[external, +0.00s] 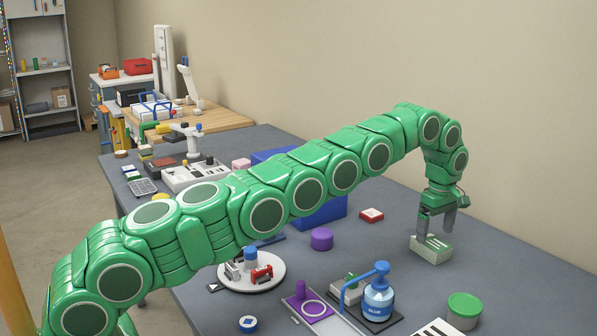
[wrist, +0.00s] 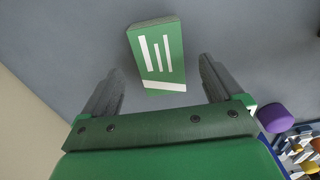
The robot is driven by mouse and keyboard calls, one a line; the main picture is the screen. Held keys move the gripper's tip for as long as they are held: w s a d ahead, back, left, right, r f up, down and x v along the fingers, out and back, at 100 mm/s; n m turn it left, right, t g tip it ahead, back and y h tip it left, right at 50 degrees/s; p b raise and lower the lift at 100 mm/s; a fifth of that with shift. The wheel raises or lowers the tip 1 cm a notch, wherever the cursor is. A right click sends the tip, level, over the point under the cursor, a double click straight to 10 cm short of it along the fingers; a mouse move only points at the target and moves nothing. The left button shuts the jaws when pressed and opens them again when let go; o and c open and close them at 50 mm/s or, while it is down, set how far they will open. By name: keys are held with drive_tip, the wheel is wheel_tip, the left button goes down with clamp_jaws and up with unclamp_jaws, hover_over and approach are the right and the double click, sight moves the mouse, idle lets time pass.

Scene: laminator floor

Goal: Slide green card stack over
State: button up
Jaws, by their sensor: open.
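The green card stack (external: 431,248) is a small block with white stripes on its top, lying on the grey table near the wall. In the wrist view the stack (wrist: 158,58) lies beyond and between the two fingers, slightly turned. My gripper (external: 436,229) is above the stack in the external view, pointing down. In the wrist view my gripper (wrist: 160,88) has its dark fingers wide apart, with nothing between them but table and the near part of the stack in line. Whether a finger touches the stack cannot be told.
A red and white block (external: 371,215) and a purple cylinder (external: 321,239) stand left of the stack. A green-lidded tub (external: 464,310) and a blue pump bottle (external: 378,300) stand nearer the camera. The grey table (external: 520,275) right of the stack is bare.

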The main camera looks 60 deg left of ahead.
sight(433, 242)
drive_tip(key=shift+f, duration=2.6)
drive_tip(key=shift+c, duration=0.4)
drive_tip(key=c, duration=1.1)
drive_tip(key=shift+w+a, duration=0.15)
drive_tip(key=shift+a, duration=1.7)
drive_tip(key=shift+w+a, duration=0.2)
drive_tip(key=shift+a, duration=1.7)
drive_tip(key=shift+w+a, duration=0.15)
drive_tip(key=shift+a, duration=1.7)
drive_tip(key=o, duration=1.3)
drive_tip(key=shift+c, duration=0.2)
drive_tip(key=shift+r, duration=0.15)
